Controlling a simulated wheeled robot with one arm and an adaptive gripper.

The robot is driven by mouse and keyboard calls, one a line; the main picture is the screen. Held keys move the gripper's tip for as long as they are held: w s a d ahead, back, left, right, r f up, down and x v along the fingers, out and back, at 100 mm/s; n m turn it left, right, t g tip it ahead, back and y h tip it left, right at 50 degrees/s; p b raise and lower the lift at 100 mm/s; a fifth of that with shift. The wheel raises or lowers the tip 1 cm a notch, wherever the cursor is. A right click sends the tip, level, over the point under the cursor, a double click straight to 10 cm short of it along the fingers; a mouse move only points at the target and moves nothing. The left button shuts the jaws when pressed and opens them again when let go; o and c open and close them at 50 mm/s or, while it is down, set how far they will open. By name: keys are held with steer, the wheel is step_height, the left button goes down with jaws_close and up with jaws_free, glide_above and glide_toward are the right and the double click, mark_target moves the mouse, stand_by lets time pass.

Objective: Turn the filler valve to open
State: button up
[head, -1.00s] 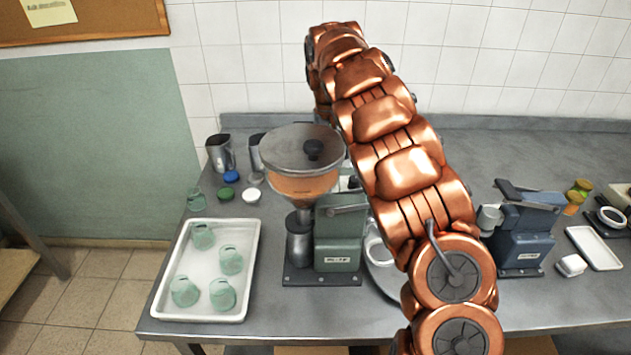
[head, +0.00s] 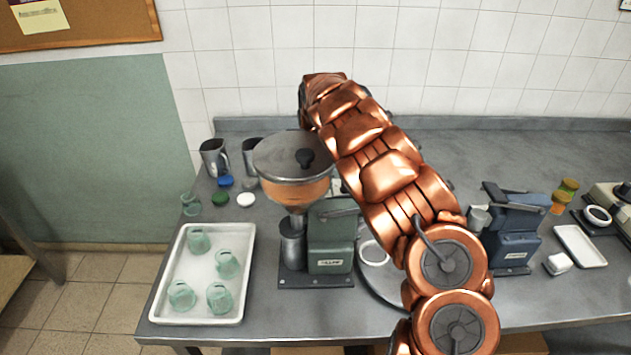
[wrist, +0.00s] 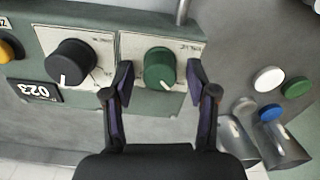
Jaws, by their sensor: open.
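The filler (head: 331,238) stands on the bench in the head view, with a green-grey body and an orange-filled hopper (head: 296,190) under a grey lid. In the wrist view, a panel carries a green knob (wrist: 159,68) with a white pointer mark and a black knob (wrist: 72,62) to its left. The panel's lettering is too small to read, so I cannot tell for certain which knob is the valve. My gripper (wrist: 160,84) is open, its fingertips on either side of the green knob. Contact cannot be told. The head view hides my gripper behind the hopper and my arm.
A white tray (head: 162,300) with several green glass jars stands left of the filler. Metal jugs (head: 213,158) and blue, green and white lids (head: 245,200) lie behind it. A blue machine (head: 510,235) stands at right. The wrist view shows a yellow button (wrist: 8,50) left of the knobs.

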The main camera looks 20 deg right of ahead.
steer(key=shift+f, duration=0.1)
steer(key=shift+c, duration=0.4)
jaws_close()
